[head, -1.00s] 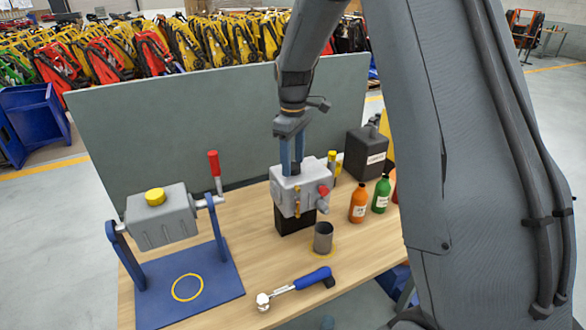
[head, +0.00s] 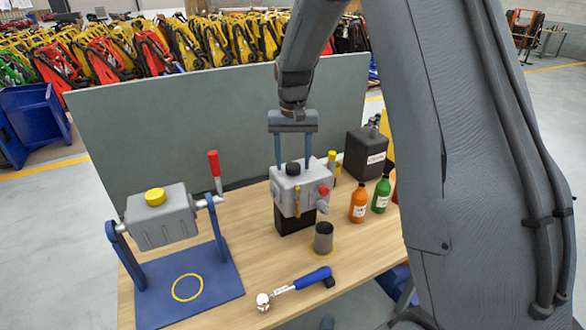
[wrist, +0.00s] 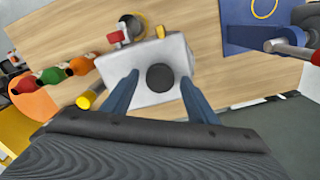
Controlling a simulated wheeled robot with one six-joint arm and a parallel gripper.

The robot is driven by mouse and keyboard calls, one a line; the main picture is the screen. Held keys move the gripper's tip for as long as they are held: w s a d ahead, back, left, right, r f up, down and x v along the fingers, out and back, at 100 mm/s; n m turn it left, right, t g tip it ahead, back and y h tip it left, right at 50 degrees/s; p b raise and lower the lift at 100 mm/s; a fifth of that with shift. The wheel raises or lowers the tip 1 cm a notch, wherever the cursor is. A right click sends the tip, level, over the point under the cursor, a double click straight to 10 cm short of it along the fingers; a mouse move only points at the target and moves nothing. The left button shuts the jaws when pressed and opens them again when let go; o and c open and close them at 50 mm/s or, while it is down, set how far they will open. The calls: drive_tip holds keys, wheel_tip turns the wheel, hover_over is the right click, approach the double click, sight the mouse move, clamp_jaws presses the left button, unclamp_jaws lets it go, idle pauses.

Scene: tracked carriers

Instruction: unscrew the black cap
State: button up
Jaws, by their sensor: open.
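The black cap (head: 293,168) sits on top of a grey housing (head: 291,200), which stands on a black block on the wooden bench. In the wrist view the cap (wrist: 160,77) shows as a dark disc on the housing's pale top. My gripper (head: 296,164) points down over the housing with its blue fingers wide apart, one on each side of the cap. In the wrist view the gripper (wrist: 160,90) has clear gaps between both fingers and the cap. It holds nothing. Whether the fingertips are level with the cap is hard to tell.
The housing carries a red knob (head: 323,190) and brass fittings. A yellow-capped grey tank (head: 160,220) hangs in a blue stand at left.

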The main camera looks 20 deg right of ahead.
drive_tip(key=m, duration=0.7)
idle(0.3)
drive_tip(key=c, duration=0.8)
drive_tip(key=n, duration=0.7)
drive_tip(key=shift+n, duration=1.3)
drive_tip(key=n, duration=0.9)
drive_tip(key=shift+n, duration=0.4)
